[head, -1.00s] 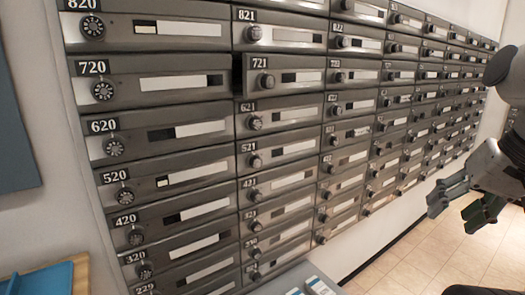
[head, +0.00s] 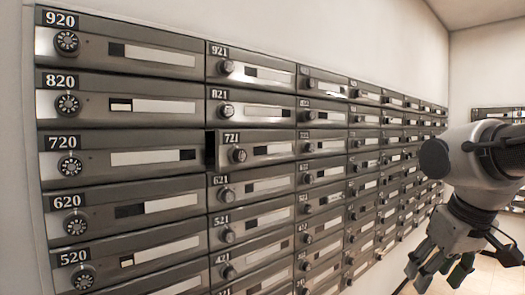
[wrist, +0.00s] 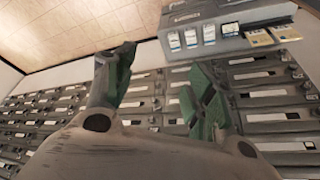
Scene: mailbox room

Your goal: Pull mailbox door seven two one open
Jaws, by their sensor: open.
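Mailbox door 721 (head: 268,149) is in the second column of the mailbox wall in the head view, right of door 720. Its left edge stands out a little, with a dark gap beside it, so it is slightly ajar. Its round dial knob (head: 239,154) is at its left side. My gripper (head: 445,262) is at the lower right of the head view, well to the right of door 721 and apart from it. It is open and empty. In the wrist view my gripper's green-padded fingers (wrist: 160,95) are spread, with the mailbox wall beyond them; door 721 cannot be picked out there.
Doors 720 (head: 120,157), 821 (head: 255,107) and 621 (head: 265,186) surround door 721 and look shut. In the wrist view, a grey shelf (wrist: 245,18) holds several cards. Tiled floor (wrist: 85,40) shows beyond.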

